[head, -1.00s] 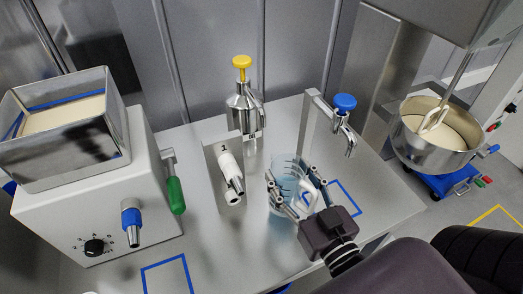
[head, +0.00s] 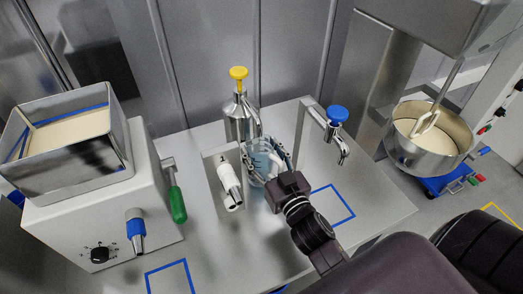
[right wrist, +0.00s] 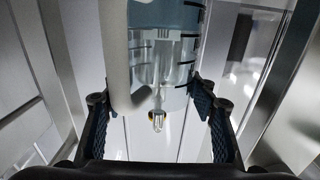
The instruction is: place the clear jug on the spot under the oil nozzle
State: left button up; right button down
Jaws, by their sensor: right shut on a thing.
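The clear jug (head: 262,157) has dark measuring marks and holds bluish liquid. My right gripper (head: 268,165) is shut around its sides, handle toward the gripper. In the right wrist view the jug (right wrist: 172,45) stands upright between the two dark finger pads. A steel dispenser with a yellow knob (head: 239,73) and a spout is directly behind the jug, probably the oil nozzle. The spout's end and any spot under it are hidden by the jug and fingers. I cannot tell whether the jug touches the table. My left gripper is not in view.
A tap with a blue knob (head: 338,114) stands to the right, with a blue outlined square (head: 345,207) in front. A bracket with a white cylinder (head: 229,178) is close to the jug's left. A machine with a green handle (head: 177,205) is at left, a mixer bowl (head: 430,150) at right.

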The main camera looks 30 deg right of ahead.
jog(key=shift+a+f, duration=0.1)
jog(key=shift+f, duration=0.35)
jog(key=c, duration=0.8)
grip_release()
jog(key=shift+f, duration=0.1)
jog(key=shift+s, duration=0.1)
jog(key=s+b, duration=0.1)
jog(key=s, duration=0.3)
jog(key=s+b, duration=0.1)
jog(key=s, duration=0.3)
jog(key=s+b, duration=0.1)
jog(key=s, duration=0.2)
jog(key=shift+s+a+b, duration=0.3)
jog(key=shift+s+b, duration=0.05)
jog(key=shift+s, duration=0.05)
